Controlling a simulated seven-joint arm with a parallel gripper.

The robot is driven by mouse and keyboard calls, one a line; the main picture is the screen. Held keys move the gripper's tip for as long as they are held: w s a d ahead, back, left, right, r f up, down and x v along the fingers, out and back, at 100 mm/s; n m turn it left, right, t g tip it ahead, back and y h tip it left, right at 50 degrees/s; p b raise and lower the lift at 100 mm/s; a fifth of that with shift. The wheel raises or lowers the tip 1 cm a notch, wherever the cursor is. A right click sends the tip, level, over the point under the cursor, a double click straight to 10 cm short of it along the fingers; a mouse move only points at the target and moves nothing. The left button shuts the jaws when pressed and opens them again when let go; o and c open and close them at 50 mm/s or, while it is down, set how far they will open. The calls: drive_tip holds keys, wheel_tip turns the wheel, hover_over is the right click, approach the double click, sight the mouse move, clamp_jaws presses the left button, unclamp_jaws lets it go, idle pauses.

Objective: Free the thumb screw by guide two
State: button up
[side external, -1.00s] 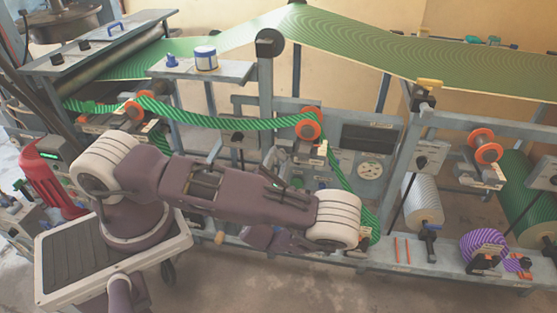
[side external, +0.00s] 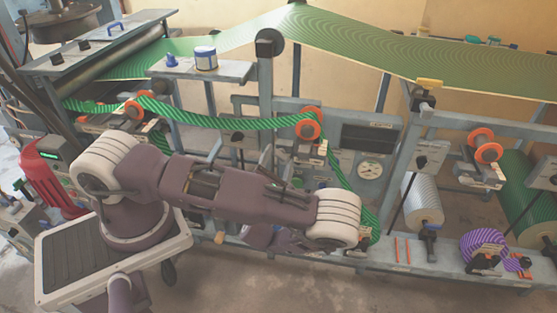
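Three orange guide rollers show: one at the left (side external: 134,109), one in the middle (side external: 309,122) and one at the right (side external: 486,149). A green striped web (side external: 220,121) runs over the left and middle rollers. I cannot read which guide is number two. Small dark fittings sit beside the rollers, too small to tell which is the thumb screw.
The press frame's lower rail (side external: 400,258) runs along the front. A purple striped roll (side external: 483,246) and a pale roll (side external: 424,208) stand at the right. A shelf (side external: 225,72) holds a white and blue tub (side external: 205,58). A red object (side external: 45,180) is at the left.

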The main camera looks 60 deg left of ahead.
drive_tip(key=v, duration=0.7)
drive_tip(key=s+r+n+g+h, duration=0.3)
drive_tip(key=s+r+n+g, duration=1.05)
drive_tip(key=n, duration=0.95)
drive_tip(key=s+d+r+n+t+h, duration=0.1)
drive_tip(key=d+r+n+t+h, duration=0.2)
drive_tip(key=d+r+n+h, duration=0.1)
drive_tip(key=s+d+r+n+t+h, duration=0.2)
drive_tip(key=d+r+n+t+h, duration=0.1)
drive_tip(key=d+r+n+h, duration=0.2)
wheel_tip(320, 180, up, 5)
drive_tip(key=shift+d+f+n+h, duration=0.2)
drive_tip(key=shift+d+n+h, duration=0.15)
drive_tip(key=shift+n, duration=0.75)
